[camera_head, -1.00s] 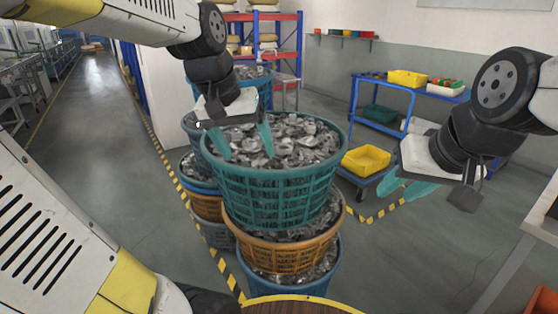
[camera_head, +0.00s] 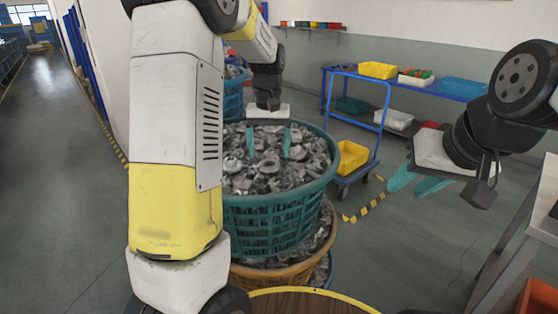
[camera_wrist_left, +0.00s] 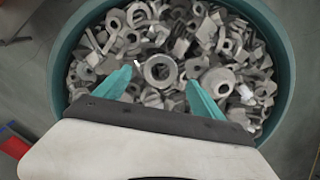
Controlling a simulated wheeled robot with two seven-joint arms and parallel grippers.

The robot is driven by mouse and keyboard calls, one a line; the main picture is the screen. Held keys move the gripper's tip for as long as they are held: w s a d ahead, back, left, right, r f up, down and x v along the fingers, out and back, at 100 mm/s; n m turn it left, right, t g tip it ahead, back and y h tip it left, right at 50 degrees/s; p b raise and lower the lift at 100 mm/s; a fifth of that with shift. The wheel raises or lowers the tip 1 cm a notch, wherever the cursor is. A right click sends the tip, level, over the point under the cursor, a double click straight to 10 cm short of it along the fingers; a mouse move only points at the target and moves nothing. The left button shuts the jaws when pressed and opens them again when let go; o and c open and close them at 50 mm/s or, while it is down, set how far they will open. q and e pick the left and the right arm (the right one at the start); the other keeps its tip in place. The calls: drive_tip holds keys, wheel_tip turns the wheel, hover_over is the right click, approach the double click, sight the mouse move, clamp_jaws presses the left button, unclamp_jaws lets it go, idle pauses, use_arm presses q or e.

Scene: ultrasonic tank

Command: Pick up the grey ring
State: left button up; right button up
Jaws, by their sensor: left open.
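A grey ring (camera_wrist_left: 160,70) lies on top of the pile of grey metal parts in the teal basket, centred ahead of my fingers in the left wrist view. Several other ring-shaped parts lie around it. The teal basket (camera_head: 270,222) is full and tops a stack. My left gripper (camera_head: 268,145) is over the basket with its teal fingers apart and pointing down; in the left wrist view (camera_wrist_left: 161,92) nothing is between them. Which ring this is in the head view I cannot tell. My right gripper (camera_head: 418,182) is off to the right, away from the basket, its fingers apart and empty.
An orange basket (camera_head: 275,272) with metal parts is under the teal one. A blue cart (camera_head: 440,90) with bins and a yellow bin (camera_head: 351,158) stand behind to the right. A grey table (camera_head: 540,225) is at the right edge. Open floor lies at the left.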

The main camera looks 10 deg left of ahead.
use_arm(q)
wheel_tip(320, 180, down, 3)
drive_tip(key=shift+f, duration=0.2)
drive_tip(key=shift+c, duration=0.5)
drive_tip(key=c, duration=1.4)
drive_tip(key=shift+r, duration=0.1)
